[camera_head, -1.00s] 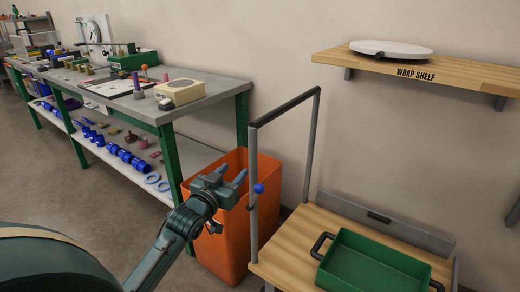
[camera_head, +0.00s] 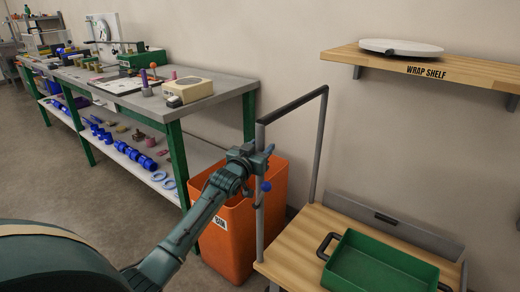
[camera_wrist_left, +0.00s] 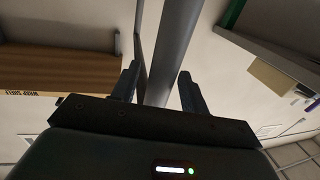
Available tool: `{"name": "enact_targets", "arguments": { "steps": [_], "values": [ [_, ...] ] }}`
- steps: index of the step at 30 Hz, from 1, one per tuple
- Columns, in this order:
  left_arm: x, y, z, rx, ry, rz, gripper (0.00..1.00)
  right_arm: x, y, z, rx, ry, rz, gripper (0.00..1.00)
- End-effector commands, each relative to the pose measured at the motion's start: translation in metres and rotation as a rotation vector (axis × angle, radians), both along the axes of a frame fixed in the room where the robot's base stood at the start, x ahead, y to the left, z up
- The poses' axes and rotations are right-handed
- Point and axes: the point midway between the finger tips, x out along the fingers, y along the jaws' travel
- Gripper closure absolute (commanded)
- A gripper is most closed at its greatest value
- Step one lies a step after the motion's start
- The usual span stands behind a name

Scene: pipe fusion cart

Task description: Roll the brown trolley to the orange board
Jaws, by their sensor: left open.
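The brown trolley (camera_head: 298,236) has a light wooden top and a grey upright handle frame (camera_head: 318,150) with a dark top bar. My left gripper (camera_head: 260,156) is open at the upper part of the frame's near post. In the left wrist view, the grey post (camera_wrist_left: 170,45) runs between the two open fingers of the left gripper (camera_wrist_left: 158,88). I cannot tell whether either finger touches it. The trolley's wheels and lower part are out of view. No orange board shows. My right gripper is not in view.
A green tray (camera_head: 345,282) with black handles sits on the trolley. An orange bin (camera_head: 226,238) stands behind my left arm, beside the trolley. A green-legged workbench (camera_head: 225,98) is at the left, and a wrap shelf (camera_head: 470,72) hangs at the right. Grey floor is free at the left.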

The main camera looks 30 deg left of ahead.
Motion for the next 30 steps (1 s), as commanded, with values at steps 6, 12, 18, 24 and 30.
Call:
{"name": "enact_targets", "arguments": {
  "steps": [6, 12, 18, 24, 30],
  "values": [
    [-0.0002, 0.0, -0.0002, 0.0, 0.001, 0.0, 0.58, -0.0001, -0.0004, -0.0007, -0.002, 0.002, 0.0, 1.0],
    [-0.0003, 0.0, -0.0004, 0.0, 0.001, 0.0, 0.74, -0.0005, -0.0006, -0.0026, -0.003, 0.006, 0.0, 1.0],
    [-0.0004, 0.0, -0.0005, 0.0, 0.001, 0.0, 0.91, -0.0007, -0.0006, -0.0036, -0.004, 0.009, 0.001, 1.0],
    [-0.0004, -0.0001, -0.0007, 0.0, 0.001, 0.0, 1.0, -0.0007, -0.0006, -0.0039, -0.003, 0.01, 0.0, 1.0],
    [-0.0001, -0.0005, -0.0008, 0.0, 0.001, 0.0, 1.0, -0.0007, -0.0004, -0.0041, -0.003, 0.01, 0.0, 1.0]
  ]
}}
